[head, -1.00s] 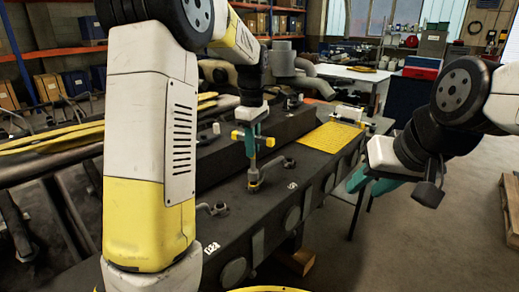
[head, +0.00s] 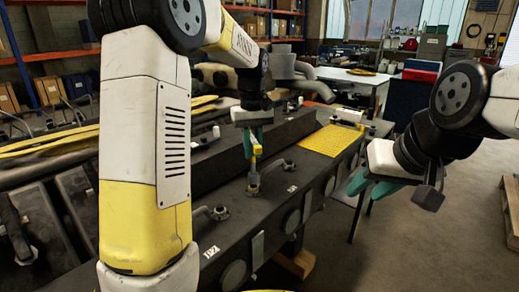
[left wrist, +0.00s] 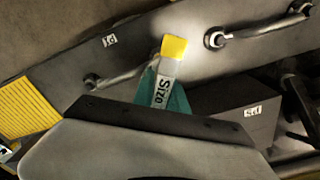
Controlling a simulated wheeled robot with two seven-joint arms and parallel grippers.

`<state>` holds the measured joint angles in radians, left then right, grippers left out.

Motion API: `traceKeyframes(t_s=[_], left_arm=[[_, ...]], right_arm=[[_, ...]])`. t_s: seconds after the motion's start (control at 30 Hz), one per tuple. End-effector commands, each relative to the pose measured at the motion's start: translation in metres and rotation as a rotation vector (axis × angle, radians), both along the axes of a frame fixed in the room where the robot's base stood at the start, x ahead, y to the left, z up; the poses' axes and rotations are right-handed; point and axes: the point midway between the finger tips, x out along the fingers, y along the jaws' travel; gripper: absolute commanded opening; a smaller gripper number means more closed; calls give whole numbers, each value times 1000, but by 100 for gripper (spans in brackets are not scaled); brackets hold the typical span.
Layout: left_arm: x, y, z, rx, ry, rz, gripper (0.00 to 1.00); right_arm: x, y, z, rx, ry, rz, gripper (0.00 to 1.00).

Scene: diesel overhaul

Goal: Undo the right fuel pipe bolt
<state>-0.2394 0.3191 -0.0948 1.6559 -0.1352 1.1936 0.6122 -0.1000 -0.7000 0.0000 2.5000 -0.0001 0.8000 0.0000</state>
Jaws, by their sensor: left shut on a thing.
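My left gripper (head: 250,142) is shut on a tool with a yellow part (head: 257,152). The tool stands upright above the long dark engine block, its lower end at a pipe fitting (head: 253,189). I cannot tell whether it is seated on the bolt. In the left wrist view, the teal fingers (left wrist: 163,92) hold the tool, which has a "Size" label and a yellow end (left wrist: 174,47); the bolt beneath is hidden. A second bolted fitting (head: 220,213) is nearer me, also in the left wrist view (left wrist: 215,40). My right gripper (head: 375,184) hangs right of the block, its opening unclear.
A yellow perforated mat (head: 333,140) lies on the far part of the block (head: 268,212). My left arm covers much of the left side. A white table (head: 355,76) stands behind. Open floor lies to the right, with a wooden pallet (head: 511,195) at the edge.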

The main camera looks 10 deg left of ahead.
Motion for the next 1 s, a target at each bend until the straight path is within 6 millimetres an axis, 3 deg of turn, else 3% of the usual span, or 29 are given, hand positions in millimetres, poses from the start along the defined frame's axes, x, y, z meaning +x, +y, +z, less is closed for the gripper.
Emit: traceKeyframes(t_s=[1.0], left_arm=[[0,0,0,1,-2,-1003,0]], right_arm=[[0,0,0,0,0,0,36]])
